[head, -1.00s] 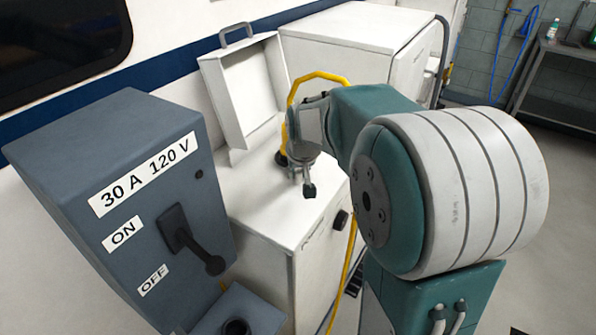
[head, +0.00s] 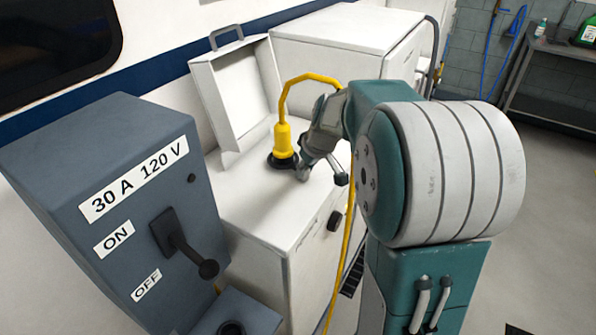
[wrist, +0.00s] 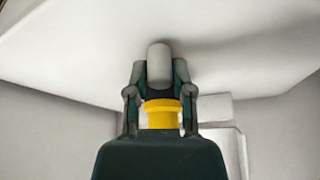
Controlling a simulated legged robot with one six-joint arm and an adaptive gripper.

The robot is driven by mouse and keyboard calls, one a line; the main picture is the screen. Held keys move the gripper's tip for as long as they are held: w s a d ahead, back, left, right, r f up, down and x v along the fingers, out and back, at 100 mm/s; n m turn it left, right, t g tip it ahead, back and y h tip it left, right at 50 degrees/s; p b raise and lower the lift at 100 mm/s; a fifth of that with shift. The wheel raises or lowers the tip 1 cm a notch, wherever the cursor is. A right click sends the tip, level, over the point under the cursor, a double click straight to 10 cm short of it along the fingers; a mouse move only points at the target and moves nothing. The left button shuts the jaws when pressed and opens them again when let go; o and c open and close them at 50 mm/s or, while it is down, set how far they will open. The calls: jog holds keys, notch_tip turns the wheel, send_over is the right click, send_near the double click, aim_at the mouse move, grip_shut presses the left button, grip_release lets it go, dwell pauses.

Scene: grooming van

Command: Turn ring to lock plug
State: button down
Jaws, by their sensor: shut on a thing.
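The yellow plug (head: 283,138) stands upright on the white cabinet top, its yellow cable arching up and over to the right. The black ring (head: 282,161) is around its base. My gripper (head: 308,165) is at the right of the plug, low by the cabinet top. In the wrist view, the plug's yellow body (wrist: 161,116) shows between the two fingers of my gripper (wrist: 160,88), with a dark band just beyond it. My gripper is shut, apparently on the ring; the contact is partly hidden. The ring's turn angle cannot be read.
The white cabinet (head: 250,205) has a raised lid (head: 236,97) behind the plug. A grey switch box (head: 110,200) with a lever marked ON and OFF stands at the left. A white cabinet (head: 350,40) stands behind. Yellow cable hangs down the front.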

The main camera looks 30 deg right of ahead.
aim_at(315, 171)
jog(key=d+n, duration=0.1)
jog(key=d+n+y, duration=0.1)
jog(key=shift+w+d+f+n+g, duration=0.1)
jog(key=shift+w+n+g, duration=0.2)
jog(key=shift+w+n, duration=0.1)
jog(key=d+n, duration=0.1)
jog(key=w+n, duration=0.1)
jog(key=shift+w+d+n+g+y, duration=0.1)
jog(key=shift+d+n+g+y, duration=0.2)
jog(key=shift+d+n+y, duration=0.1)
jog(key=shift+w+d+n+g+y, duration=0.15)
jog(key=shift+w+d+n+g, duration=0.25)
jog(key=shift+n, duration=0.35)
jog(key=shift+w+d+n+g+y, duration=0.1)
jog(key=shift+w+d+n+y, duration=0.15)
jog(key=shift+w+n, duration=0.4)
jog(key=shift+w+d+n+g+y, duration=0.1)
jog(key=shift+w+d+n+g, duration=0.15)
jog(key=shift+n, duration=0.65)
jog(key=shift+w, duration=0.1)
jog(key=shift+c, duration=2.4)
grip_release()
jog(key=shift+d, duration=0.1)
